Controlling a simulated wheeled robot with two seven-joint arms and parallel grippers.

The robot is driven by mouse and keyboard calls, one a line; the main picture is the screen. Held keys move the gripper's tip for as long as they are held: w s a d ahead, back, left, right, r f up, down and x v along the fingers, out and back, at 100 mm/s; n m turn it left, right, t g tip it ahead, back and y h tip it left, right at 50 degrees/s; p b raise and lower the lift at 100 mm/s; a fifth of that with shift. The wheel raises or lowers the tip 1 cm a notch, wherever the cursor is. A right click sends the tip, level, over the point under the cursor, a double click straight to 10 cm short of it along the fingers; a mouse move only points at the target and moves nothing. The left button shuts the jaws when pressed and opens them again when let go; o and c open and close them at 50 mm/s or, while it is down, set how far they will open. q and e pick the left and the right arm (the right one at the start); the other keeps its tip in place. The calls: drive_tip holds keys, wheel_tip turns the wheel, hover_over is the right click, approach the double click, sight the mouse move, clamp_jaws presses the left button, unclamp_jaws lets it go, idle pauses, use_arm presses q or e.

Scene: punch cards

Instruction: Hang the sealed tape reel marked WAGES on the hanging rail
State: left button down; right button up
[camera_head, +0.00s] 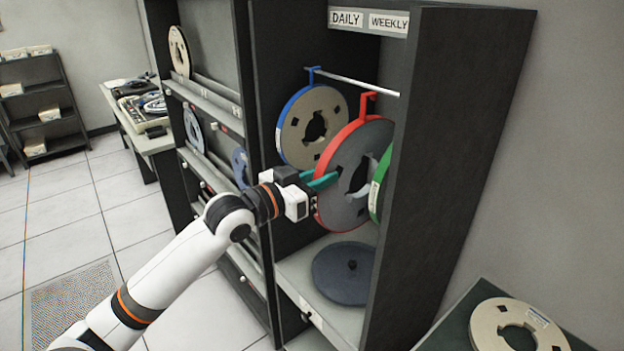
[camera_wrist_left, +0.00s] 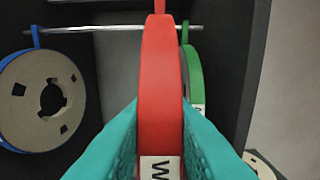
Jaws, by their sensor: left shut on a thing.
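The red-banded tape reel (camera_head: 345,181) is upright at the hanging rail (camera_head: 350,82) inside the dark cabinet. Its red hook (camera_head: 368,98) is at the rail; I cannot tell whether it bears the weight. My left gripper (camera_head: 325,182) is shut on the reel's red band, one teal finger on each side. In the left wrist view the red band (camera_wrist_left: 161,85) stands between the fingertips (camera_wrist_left: 160,140), and a white label (camera_wrist_left: 160,168) shows a "W", the rest cut off. My right gripper is not in view.
A blue-banded reel (camera_head: 311,126) hangs left of the red one, and a green-banded reel (camera_head: 381,180) close on its right. A dark disc (camera_head: 343,272) lies on the shelf below. The cabinet's right wall (camera_head: 450,150) is near. A beige reel (camera_head: 517,327) lies on a dark green surface.

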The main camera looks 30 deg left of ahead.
sight(363, 157)
use_arm(q)
drive_tip(key=shift+x, duration=3.7)
drive_tip(key=shift+b+x, duration=0.5)
drive_tip(key=shift+x, duration=1.6)
drive_tip(key=shift+f, duration=0.45)
